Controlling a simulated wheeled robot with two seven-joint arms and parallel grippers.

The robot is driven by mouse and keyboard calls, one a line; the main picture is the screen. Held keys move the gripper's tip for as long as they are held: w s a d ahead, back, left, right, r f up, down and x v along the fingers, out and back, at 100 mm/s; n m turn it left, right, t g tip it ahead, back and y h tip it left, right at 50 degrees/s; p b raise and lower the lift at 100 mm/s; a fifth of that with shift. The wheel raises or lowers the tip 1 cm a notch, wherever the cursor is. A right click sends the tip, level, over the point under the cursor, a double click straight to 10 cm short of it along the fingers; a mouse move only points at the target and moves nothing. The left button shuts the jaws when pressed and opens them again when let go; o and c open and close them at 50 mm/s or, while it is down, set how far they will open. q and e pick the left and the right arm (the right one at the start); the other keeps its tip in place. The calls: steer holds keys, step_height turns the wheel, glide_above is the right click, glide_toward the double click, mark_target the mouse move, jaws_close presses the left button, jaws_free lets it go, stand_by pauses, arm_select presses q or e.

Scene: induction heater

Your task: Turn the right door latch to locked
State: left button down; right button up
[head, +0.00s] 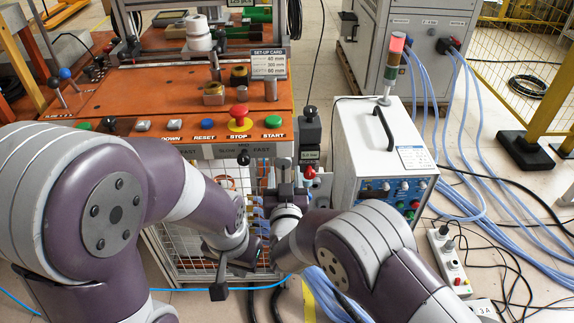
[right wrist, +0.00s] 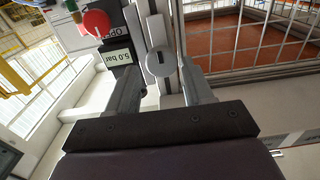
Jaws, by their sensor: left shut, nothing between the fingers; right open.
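The right door latch (right wrist: 160,63) is a round grey knob with a dark slot, on a grey upright post at the door's edge. My right gripper (right wrist: 177,80) is open in the right wrist view, with one finger on each side of the latch; whether they touch it I cannot tell. In the head view my right gripper (head: 285,178) is at the right front edge of the mesh enclosure (head: 190,248), and the latch is hard to make out. My left gripper (head: 220,272) is shut and empty, low before the enclosure and partly hidden by its arm.
A red knob (right wrist: 96,23) and a 5.0 bar label (right wrist: 118,58) sit close beside the latch. A white power unit (head: 376,150) stands right of the enclosure, with blue hoses (head: 455,110) behind. An orange worktop (head: 130,95) with buttons lies above.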

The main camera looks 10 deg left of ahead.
mark_target(283, 165)
steer(key=x, duration=0.5)
steer(key=shift+b, duration=0.3)
steer(key=shift+s, duration=0.1)
steer(key=shift+c, duration=0.3)
steer(key=c, duration=0.6)
steer(key=shift+c, duration=0.2)
